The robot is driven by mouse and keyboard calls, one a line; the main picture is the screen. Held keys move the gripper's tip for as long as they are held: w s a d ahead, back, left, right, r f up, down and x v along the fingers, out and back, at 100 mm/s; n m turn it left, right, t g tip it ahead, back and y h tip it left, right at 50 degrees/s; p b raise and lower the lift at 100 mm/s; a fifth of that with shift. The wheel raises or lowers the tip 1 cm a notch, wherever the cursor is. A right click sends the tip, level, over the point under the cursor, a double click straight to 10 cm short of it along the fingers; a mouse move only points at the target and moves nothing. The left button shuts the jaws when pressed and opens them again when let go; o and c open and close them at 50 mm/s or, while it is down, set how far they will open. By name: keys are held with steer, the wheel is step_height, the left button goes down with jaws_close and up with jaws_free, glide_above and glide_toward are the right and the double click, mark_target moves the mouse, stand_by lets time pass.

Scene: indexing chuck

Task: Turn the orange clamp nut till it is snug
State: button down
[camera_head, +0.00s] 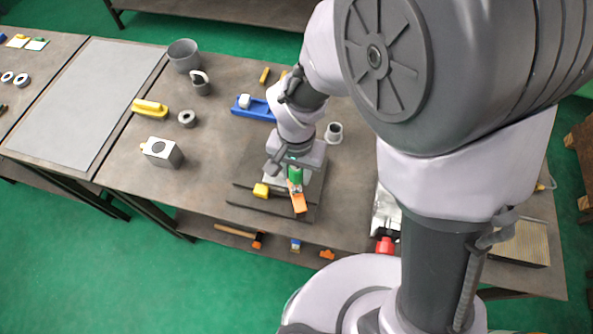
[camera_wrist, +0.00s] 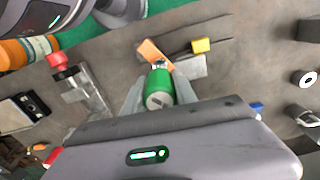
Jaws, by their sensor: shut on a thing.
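My gripper (camera_head: 292,176) is over the dark fixture plate (camera_head: 247,207) on the bench. In the wrist view its two fingers (camera_wrist: 159,86) are on either side of a green cylinder (camera_wrist: 160,82) with a grey end, and are shut on it. The green cylinder (camera_head: 295,173) also shows in the head view. An orange bar-shaped part (camera_head: 299,204), which looks like the clamp nut's arm, sticks out just beyond it; it also shows in the wrist view (camera_wrist: 151,51). A small metal piece lies between the two; I cannot tell how they join.
A yellow block (camera_head: 261,190) sits on the plate left of the gripper. A blue fixture (camera_head: 254,110), a grey ring (camera_head: 187,118), a grey box (camera_head: 163,152) and a grey bucket (camera_head: 184,55) stand around. A red-knobbed device (camera_head: 385,245) is right of the plate.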

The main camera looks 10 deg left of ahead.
steer(key=shift+m+b, duration=0.65)
steer(key=shift+m, duration=0.75)
steer(key=shift+f+m+b, duration=0.1)
steer(key=shift+m+b, duration=0.5)
steer(key=shift+m, duration=0.3)
steer(key=shift+m+b, duration=0.35)
steer(key=shift+m, duration=0.45)
steer(key=shift+m+b, duration=1)
steer(key=shift+m, duration=0.7)
